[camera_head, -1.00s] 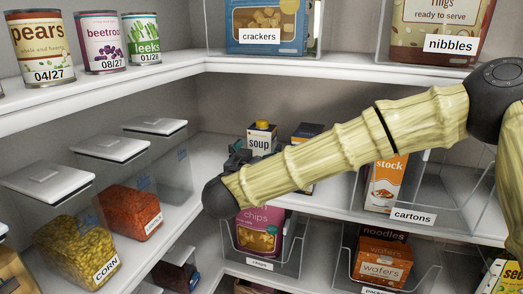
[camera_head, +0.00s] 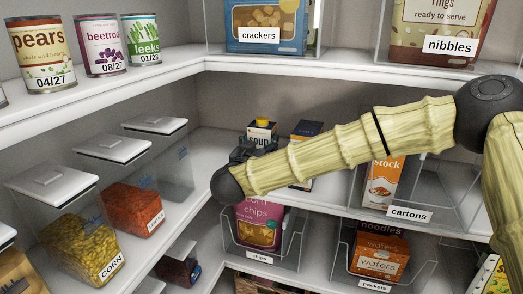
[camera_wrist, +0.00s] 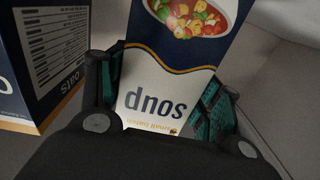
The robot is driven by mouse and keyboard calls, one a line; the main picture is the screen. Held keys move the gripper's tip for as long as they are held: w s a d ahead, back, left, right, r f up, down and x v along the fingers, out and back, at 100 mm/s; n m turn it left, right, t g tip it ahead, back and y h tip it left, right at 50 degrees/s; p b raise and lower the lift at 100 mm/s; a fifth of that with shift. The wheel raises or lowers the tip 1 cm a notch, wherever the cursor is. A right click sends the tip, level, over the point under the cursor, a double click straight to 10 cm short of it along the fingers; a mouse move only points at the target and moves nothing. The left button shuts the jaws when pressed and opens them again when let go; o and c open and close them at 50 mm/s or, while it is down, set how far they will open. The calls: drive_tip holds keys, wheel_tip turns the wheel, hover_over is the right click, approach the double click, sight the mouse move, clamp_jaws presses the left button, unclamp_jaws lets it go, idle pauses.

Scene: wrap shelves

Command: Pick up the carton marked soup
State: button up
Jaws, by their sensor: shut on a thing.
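The soup carton (camera_head: 262,130) stands on the middle shelf near the back corner, its yellow cap and navy top showing above my arm. In the wrist view the soup carton (camera_wrist: 165,95) appears upside down, with a white label and a bowl of soup pictured on it. My gripper (camera_wrist: 165,105) has a finger on each side of the carton and is shut on it. In the head view my gripper (camera_head: 240,152) is mostly hidden behind my own arm, and the carton's lower part is hidden too.
A navy oats box (camera_wrist: 50,65) stands close beside the carton; it also shows in the head view (camera_head: 305,130). A clear bin with a stock carton (camera_head: 384,182) is to the right. Clear tubs, including one of red lentils (camera_head: 133,207), line the left shelf.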

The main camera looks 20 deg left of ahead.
drive_tip(key=c, duration=0.3)
drive_tip(key=shift+r, duration=0.15)
drive_tip(key=shift+c, duration=0.2)
